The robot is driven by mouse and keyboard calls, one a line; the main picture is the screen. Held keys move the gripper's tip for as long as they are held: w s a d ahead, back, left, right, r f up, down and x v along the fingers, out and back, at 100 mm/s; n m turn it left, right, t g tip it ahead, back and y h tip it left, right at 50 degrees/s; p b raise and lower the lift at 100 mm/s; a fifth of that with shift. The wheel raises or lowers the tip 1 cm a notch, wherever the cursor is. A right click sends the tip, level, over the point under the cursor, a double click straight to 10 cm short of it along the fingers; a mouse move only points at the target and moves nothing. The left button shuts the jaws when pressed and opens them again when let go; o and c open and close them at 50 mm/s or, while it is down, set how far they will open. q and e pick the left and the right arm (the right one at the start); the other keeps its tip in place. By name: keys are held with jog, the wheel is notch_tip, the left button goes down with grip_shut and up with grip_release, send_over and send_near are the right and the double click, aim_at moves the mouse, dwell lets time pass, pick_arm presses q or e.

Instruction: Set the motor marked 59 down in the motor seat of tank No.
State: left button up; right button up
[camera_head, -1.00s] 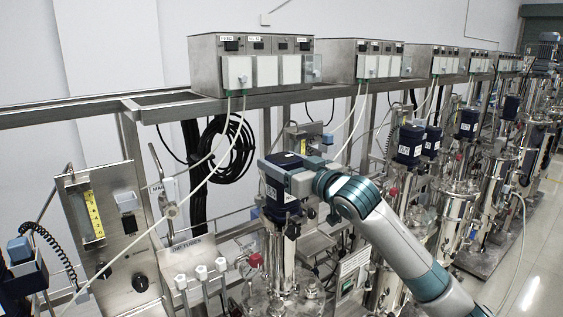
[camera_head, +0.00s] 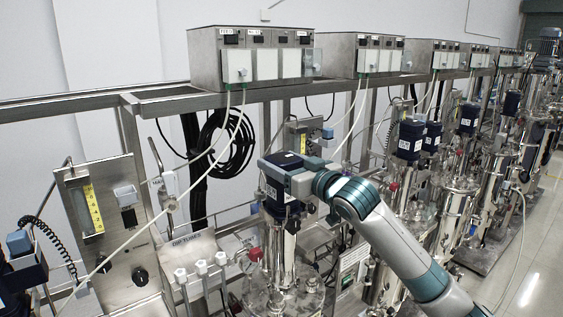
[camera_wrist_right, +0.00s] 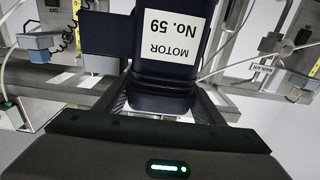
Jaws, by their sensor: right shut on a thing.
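The motor marked 59 (camera_wrist_right: 172,50) is dark blue with a white label reading "MOTOR No. 59", upside down in the right wrist view. In the head view the motor (camera_head: 277,196) is upright above a shiny steel column (camera_head: 279,255) on a tank lid (camera_head: 285,300). My right gripper (camera_head: 288,172) is shut on the motor from the right. The gripper body hides part of the motor, and I cannot tell whether its underside touches the column. The tank's number is not readable. My left gripper is not in view.
A row of similar steel tanks with dark blue motors (camera_head: 411,140) recedes to the right. Control boxes (camera_head: 252,55) stand on a rail behind. Dip tubes (camera_head: 201,268) and a gauge panel (camera_head: 105,215) stand to the left. A pale hose (camera_head: 165,217) crosses in front. Open floor lies at right.

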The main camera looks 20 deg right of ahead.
jog(key=shift+r, duration=0.25)
jog(key=o, duration=1.9)
jog(key=shift+s, duration=0.1)
jog(key=shift+a+f, duration=0.1)
jog(key=shift+f, duration=0.3)
jog(key=shift+s+d+b, duration=0.25)
jog(key=shift+s+b, duration=0.1)
jog(key=shift+s, duration=0.1)
jog(key=b+v, duration=0.2)
jog(key=v, duration=0.3)
jog(key=b+v, duration=0.2)
jog(key=v, duration=0.4)
jog(key=b+v, duration=0.2)
jog(key=v, duration=0.3)
jog(key=shift+s+r, duration=0.35)
